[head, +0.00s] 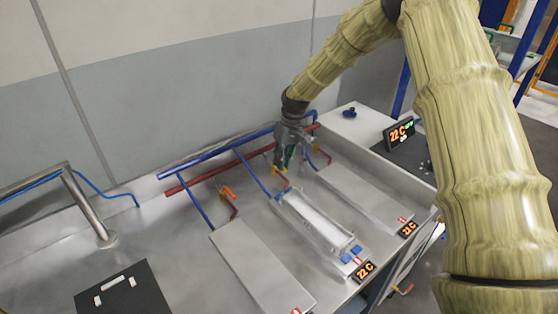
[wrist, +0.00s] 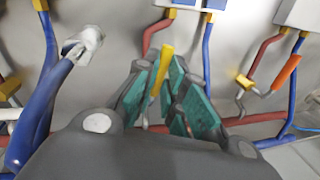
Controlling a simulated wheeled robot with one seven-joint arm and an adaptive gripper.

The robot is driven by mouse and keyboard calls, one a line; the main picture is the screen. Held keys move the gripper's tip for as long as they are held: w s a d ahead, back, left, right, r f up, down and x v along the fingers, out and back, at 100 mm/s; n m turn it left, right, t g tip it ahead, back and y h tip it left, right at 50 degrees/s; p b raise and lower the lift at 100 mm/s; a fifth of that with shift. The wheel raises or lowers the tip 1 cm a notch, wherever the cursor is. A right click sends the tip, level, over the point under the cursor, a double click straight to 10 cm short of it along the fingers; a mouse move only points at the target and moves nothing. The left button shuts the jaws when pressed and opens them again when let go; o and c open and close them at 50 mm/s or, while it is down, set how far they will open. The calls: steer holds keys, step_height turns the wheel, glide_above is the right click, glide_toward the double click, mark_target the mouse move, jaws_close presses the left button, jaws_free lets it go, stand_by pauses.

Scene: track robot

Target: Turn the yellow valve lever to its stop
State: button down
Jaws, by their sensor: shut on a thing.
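The yellow valve lever (wrist: 161,68) stands between the green finger pads of my gripper (wrist: 165,88) in the wrist view. My gripper is shut on it. Part of the lever is hidden by the fingers. In the head view my gripper (head: 289,156) points down at the pipes behind the middle plate, and the lever cannot be made out clearly there. The lever's angle relative to its stop cannot be told.
An orange lever (wrist: 287,69) sits on a neighbouring pipe; it also shows in the head view (head: 228,192). Red and blue pipes (head: 220,155) run along the wall. Metal plates (head: 260,265) cover the bench. A small display (head: 399,131) stands at right.

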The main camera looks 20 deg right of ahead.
steer(key=shift+w+d+n, duration=0.15)
steer(key=shift+d+n, duration=0.3)
steer(key=shift+n, duration=0.45)
steer(key=c, duration=1.5)
jaws_free()
step_height(320, 180, up, 12)
steer(key=d, duration=0.2)
steer(key=shift+w+d+f, duration=0.15)
steer(key=shift+w, duration=0.3)
